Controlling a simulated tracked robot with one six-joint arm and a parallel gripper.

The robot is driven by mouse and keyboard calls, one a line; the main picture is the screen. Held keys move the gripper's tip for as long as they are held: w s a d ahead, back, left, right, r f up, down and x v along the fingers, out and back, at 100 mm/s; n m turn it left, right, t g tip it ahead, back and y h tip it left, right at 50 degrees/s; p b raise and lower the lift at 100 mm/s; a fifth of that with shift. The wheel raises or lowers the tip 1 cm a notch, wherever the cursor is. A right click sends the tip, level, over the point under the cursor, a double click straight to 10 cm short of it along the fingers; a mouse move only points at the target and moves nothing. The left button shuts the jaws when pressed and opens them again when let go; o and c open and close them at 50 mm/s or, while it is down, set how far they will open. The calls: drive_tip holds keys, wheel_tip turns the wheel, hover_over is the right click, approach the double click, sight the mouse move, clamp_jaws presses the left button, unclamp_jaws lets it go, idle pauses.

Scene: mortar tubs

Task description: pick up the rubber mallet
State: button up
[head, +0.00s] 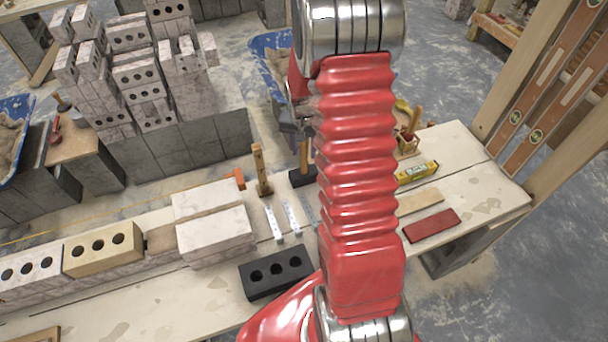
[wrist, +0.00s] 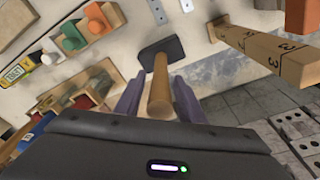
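The rubber mallet has a black head (wrist: 161,51) and a round wooden handle (wrist: 159,92). In the head view its black head (head: 301,178) rests on the bench with the handle standing up, partly hidden by my arm. My gripper (wrist: 158,98) has its two fingers apart, one on each side of the handle in the wrist view. A gap shows beside the handle, so the fingers do not look closed on it. In the head view my gripper is mostly hidden behind my arm.
A wooden post (head: 260,170) stands left of the mallet. Pale blocks (head: 213,222) and a black three-hole brick (head: 276,273) are nearby on the bench. A yellow level (head: 417,172) and a red brick (head: 431,226) lie to the right. Stacked bricks stand at the back left.

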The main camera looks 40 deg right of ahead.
clamp_jaws()
drive_tip(key=shift+r, duration=0.1)
idle(0.3)
wheel_tip(320, 180, up, 10)
drive_tip(key=shift+f, duration=0.1)
idle(0.5)
idle(0.3)
drive_tip(key=shift+c, duration=2.2)
unclamp_jaws()
clamp_jaws()
drive_tip(key=shift+s, duration=0.1)
